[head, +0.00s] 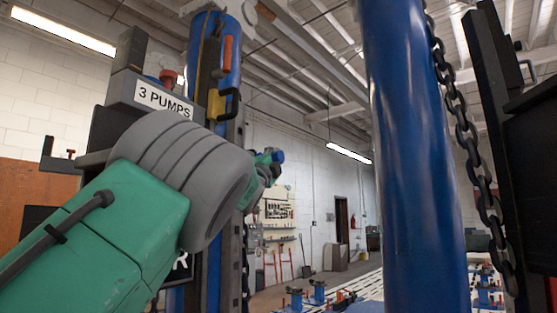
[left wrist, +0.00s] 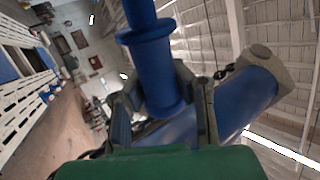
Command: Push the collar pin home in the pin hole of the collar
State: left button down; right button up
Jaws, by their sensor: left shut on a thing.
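In the left wrist view my left gripper (left wrist: 165,105) is shut on a blue, flanged cylinder, which I take to be the collar pin (left wrist: 153,70). The pin extends up past the picture's top edge. In the head view my green and grey left arm reaches in from the left, and its gripper (head: 266,160) is small and partly hidden behind the arm. A blue tip (head: 279,156) shows at it. I cannot make out the collar or its pin hole for certain, nor whether the pin touches it. My right gripper is not in view.
A thick blue post (head: 415,160) with a hanging chain (head: 470,150) stands at right in the head view. Another blue post (head: 234,65) stands behind my arm, beside a "3 PUMPS" sign (head: 164,100). Open floor and low benches lie beyond.

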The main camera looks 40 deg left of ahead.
pick_arm(q)
jog(key=shift+s+a+r+p, duration=0.1)
jog(key=shift+a+r+p, duration=0.05)
jog(key=shift+a, duration=0.3)
jog(key=shift+s+a+r+p, duration=0.1)
jog(key=shift+a+p, duration=0.05)
jog(key=shift+a, duration=0.25)
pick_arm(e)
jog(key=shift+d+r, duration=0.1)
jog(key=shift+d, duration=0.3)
pick_arm(q)
jog(key=c, duration=1.3)
grip_release()
jog(key=shift+a, duration=0.1)
jog(key=shift+c, duration=0.2)
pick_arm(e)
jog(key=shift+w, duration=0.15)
pick_arm(q)
jog(key=shift+a+f, duration=0.1)
jog(key=shift+s+f, duration=0.1)
jog(key=shift+f, duration=0.5)
jog(key=v, duration=0.6)
jog(key=shift+s+d, duration=0.25)
jog(key=shift+s, duration=0.15)
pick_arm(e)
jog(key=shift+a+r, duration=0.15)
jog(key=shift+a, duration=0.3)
